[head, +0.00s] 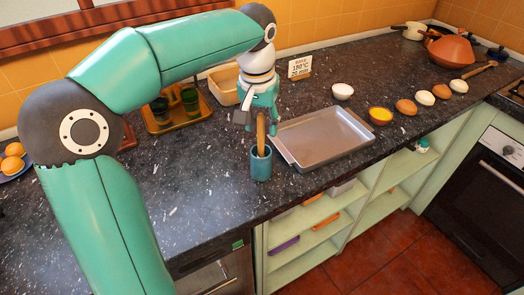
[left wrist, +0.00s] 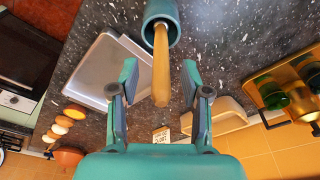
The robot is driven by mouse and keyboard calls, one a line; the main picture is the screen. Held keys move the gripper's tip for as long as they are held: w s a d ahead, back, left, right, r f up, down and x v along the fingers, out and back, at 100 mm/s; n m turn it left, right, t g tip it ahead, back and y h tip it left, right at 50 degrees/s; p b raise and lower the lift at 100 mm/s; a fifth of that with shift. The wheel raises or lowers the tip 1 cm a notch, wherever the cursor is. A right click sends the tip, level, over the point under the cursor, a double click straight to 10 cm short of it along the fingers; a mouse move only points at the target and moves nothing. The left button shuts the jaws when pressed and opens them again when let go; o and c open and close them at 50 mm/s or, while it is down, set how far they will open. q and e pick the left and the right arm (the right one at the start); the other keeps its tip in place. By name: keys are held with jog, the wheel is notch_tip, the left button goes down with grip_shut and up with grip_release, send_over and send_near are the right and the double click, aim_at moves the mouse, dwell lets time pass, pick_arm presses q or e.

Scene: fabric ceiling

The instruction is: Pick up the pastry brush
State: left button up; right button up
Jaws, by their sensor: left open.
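The pastry brush shows only as a wooden handle (head: 261,133) standing up out of a blue cup (head: 261,167) near the front edge of the counter; its other end is hidden in the cup. In the left wrist view the handle (left wrist: 161,72) points toward the camera from the cup (left wrist: 174,12). My left gripper (head: 262,112) is above the cup. Its two fingers (left wrist: 160,78) are open, one on each side of the handle, with gaps visible on both sides. My right gripper is in neither view.
A metal baking tray (head: 325,158) lies right of the cup. The counter left of the cup is clear.

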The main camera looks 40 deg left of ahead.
aim_at(261, 146)
pick_arm(q)
jog(key=shift+w+a+f, duration=0.15)
jog(key=shift+f, duration=1.1)
grip_shut()
jog(key=shift+r, duration=0.1)
